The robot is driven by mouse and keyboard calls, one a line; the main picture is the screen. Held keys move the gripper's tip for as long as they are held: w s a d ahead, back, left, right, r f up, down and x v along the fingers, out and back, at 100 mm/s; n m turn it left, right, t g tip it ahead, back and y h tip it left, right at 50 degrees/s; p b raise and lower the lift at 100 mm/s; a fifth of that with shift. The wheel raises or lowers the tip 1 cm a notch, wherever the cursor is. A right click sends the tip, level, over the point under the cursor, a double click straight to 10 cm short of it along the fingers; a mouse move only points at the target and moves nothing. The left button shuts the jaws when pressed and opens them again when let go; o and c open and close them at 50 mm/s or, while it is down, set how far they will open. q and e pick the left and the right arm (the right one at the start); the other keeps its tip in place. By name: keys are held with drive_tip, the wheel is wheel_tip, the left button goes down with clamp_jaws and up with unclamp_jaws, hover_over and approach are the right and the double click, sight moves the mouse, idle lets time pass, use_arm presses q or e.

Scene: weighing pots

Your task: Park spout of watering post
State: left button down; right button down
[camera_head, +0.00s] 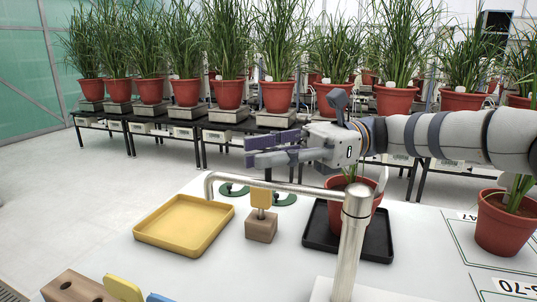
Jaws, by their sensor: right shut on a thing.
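The watering post (348,245) is a metal upright at the front centre-right, with a pale lever at its top. Its thin spout (285,186) runs left from the post top, and its bent end points down by the yellow tray (150,243). My right gripper (262,149) comes in from the right, level and pointing left, and appears above the spout in the picture. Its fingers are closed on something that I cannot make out. A potted plant (340,192) stands in a black tray (318,243) behind the post. My left gripper is out of view.
A wooden block with a yellow tab (261,227) stands below the spout. Two green rings (284,199) lie behind it. Another pot (505,228) is at the right. A drilled wooden block (72,287) is at front left. Tables of potted plants line the back.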

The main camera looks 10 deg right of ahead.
drive_tip(key=shift+s, duration=0.1)
idle(0.3)
drive_tip(key=c, duration=1.5)
unclamp_jaws()
drive_tip(key=shift+a, duration=0.1)
drive_tip(key=shift+o, duration=0.2)
drive_tip(key=v, duration=0.7)
drive_tip(key=shift+d, duration=0.25)
